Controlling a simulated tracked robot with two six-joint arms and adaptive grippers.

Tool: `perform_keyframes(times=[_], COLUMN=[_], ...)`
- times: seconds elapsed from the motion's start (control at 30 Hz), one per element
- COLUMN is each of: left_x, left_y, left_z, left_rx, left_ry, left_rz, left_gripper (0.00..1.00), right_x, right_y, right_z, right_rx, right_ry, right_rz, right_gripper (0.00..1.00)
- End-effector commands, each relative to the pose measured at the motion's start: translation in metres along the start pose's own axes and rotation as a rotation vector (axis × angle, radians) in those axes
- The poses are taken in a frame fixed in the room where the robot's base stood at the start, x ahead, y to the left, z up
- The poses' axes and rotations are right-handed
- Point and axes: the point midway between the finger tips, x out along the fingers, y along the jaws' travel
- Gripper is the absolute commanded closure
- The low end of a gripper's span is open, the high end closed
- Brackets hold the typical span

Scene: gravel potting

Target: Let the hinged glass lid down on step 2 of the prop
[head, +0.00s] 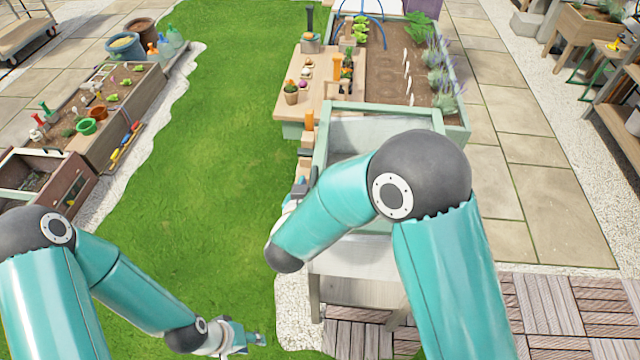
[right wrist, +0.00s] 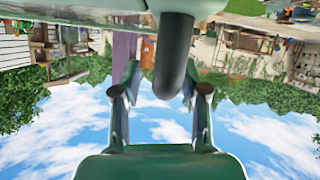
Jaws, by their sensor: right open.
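The glass lid (head: 375,133) has a pale green frame and stands over the cold frame in the head view; my right arm covers much of it, and its exact tilt is hard to judge. Wooden blocks at its left side (head: 304,143) may be the stepped prop; the steps cannot be told apart. My right gripper (head: 297,192) is at the lid's left side, mostly behind my arm. In the right wrist view its open fingers (right wrist: 160,85) stand either side of a dark rounded bar (right wrist: 175,55), below a pale green rail (right wrist: 80,8). My left gripper (head: 243,338) is low over the grass, away from the lid.
A wooden potting table (head: 325,98) with small pots and a planted bed (head: 390,75) lie beyond the lid. Another planter (head: 125,105) stands at the left. The grass between is clear; paving (head: 530,150) runs along the right.

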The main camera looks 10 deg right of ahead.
Motion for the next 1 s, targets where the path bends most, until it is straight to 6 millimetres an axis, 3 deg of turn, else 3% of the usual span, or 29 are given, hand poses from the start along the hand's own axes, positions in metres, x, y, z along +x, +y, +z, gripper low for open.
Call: perform_keyframes(times=[0.17,0.63,1.0], left_x=[-0.001,0.000,0.000], left_y=[0.000,0.000,0.000], left_z=[0.000,0.000,0.000], left_rx=[0.000,0.000,0.000], left_ry=[0.000,0.000,0.000], left_rz=[0.000,0.000,0.000], left_gripper=[0.60,0.60,0.60], right_x=[-0.007,-0.071,-0.077], right_y=[-0.001,0.001,0.002], right_z=[0.000,0.002,0.003], right_rx=[-0.001,0.000,0.001], right_ry=[0.000,0.001,-0.001], right_rz=[-0.003,-0.001,0.002], right_gripper=[0.57,0.57,0.57])
